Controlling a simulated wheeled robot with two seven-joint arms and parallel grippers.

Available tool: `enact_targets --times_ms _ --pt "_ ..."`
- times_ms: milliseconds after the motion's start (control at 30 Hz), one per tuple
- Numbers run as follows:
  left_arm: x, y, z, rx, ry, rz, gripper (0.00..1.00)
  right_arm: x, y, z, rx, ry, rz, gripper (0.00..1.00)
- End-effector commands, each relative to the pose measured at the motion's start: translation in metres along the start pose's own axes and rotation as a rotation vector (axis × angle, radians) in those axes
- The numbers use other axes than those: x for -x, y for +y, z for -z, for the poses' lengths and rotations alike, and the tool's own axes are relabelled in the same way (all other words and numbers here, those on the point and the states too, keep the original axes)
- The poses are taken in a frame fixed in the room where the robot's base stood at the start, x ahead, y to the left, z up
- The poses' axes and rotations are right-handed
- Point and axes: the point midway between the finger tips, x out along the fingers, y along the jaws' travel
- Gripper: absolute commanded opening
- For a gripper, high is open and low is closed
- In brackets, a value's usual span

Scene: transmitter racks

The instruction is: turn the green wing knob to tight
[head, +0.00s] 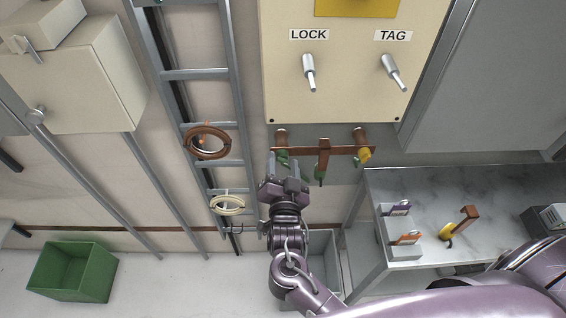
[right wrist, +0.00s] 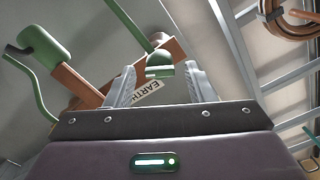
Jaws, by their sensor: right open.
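The green wing knob (head: 283,157) sits at the left end of a copper bar (head: 345,150) below the cream cabinet. In the right wrist view the green knob (right wrist: 159,69) shows between the two fingertips, near the bar's EARTH label (right wrist: 148,92). My right gripper (head: 284,165) is open, its fingers pointing up at the knob; it also shows in the right wrist view (right wrist: 161,82). I cannot tell whether a finger touches the knob. My left gripper is in neither view.
A green-handled copper lever (head: 322,158) hangs mid-bar, close right of my gripper. A yellow part (head: 364,155) is at the bar's right end. The ladder rack (head: 237,120) with coiled cables stands left. A marble-topped bench (head: 460,195) stands right, a green bin (head: 72,271) on the floor.

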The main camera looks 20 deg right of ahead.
Motion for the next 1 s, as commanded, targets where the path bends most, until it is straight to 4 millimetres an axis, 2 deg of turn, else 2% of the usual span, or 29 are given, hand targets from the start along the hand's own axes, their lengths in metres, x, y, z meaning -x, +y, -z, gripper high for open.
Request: enact_targets --times_ms 200,400,533,1000 --pt "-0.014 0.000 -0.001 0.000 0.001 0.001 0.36 0.039 0.002 -0.004 -0.003 -0.004 -0.001 0.49" --pt "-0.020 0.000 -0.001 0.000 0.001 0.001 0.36 0.064 0.002 -0.002 -0.002 -0.002 -0.001 0.49" --pt "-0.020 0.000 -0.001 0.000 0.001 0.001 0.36 0.070 0.001 -0.001 -0.001 -0.001 -0.001 0.49" --pt "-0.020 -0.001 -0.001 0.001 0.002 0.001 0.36 0.070 0.000 0.000 -0.001 -0.001 -0.001 0.49"
